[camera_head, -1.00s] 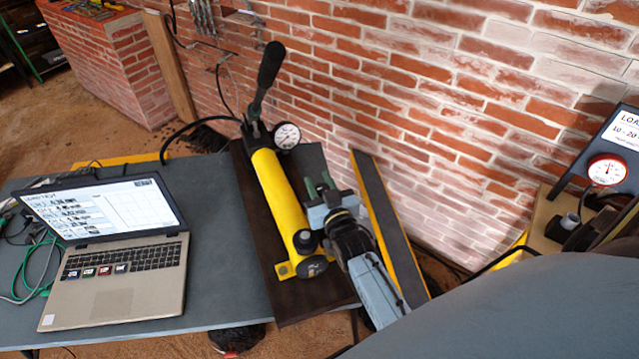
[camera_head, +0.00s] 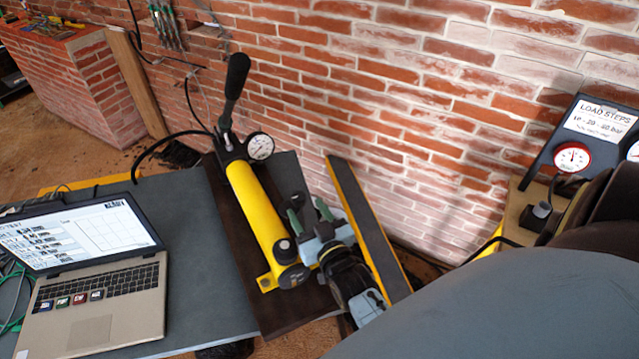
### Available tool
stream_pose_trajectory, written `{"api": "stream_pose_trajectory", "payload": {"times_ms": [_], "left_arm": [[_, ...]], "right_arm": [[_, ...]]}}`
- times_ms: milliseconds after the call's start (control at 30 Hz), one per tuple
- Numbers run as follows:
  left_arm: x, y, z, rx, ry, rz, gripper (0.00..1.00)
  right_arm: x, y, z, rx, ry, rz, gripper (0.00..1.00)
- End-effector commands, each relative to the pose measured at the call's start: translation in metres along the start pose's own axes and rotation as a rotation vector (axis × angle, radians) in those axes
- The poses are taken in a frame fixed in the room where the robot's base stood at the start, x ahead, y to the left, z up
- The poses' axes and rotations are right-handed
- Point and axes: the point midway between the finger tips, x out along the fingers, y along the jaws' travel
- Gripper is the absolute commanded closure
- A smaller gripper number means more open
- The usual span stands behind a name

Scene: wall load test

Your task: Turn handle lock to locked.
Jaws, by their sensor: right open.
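The hand pump has a yellow cylinder (camera_head: 257,212) lying on a dark brown board. Its long black handle (camera_head: 235,82) stands up, tilted a little right, at the far end. I cannot make out a separate handle lock or its position. A round black knob (camera_head: 284,248) sits at the near end of the cylinder. My right gripper (camera_head: 310,216), with green fingertips, is open and empty, just right of the cylinder's near end. I see no contact with the pump. My left gripper is not in view.
An open laptop (camera_head: 90,275) stands on the grey table (camera_head: 190,215) at left. A pressure gauge (camera_head: 260,147) sits beside the pump's handle. A brick wall (camera_head: 420,110) rises behind. A load steps panel (camera_head: 600,122) with a red-rimmed gauge (camera_head: 572,158) stands at right.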

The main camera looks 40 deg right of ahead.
Motion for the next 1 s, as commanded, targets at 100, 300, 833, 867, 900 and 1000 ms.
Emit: {"api": "stream_pose_trajectory", "payload": {"times_ms": [100,300,833,867,900,1000], "left_arm": [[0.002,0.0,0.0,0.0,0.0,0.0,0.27],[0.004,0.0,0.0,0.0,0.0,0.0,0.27],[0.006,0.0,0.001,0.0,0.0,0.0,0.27],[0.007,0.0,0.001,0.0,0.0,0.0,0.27],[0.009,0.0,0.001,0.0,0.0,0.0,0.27],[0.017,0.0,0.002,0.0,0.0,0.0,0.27]], "right_arm": [[-0.026,0.0,0.001,0.001,-0.001,0.0,0.48],[-0.052,0.0,0.0,0.001,0.001,0.0,0.48],[-0.061,0.002,0.0,-0.001,0.005,-0.004,0.49],[-0.061,0.003,0.0,-0.004,0.007,-0.009,0.49],[-0.061,0.006,0.001,-0.006,0.011,-0.018,0.49],[-0.062,0.018,0.001,-0.013,0.027,-0.061,0.49]]}}
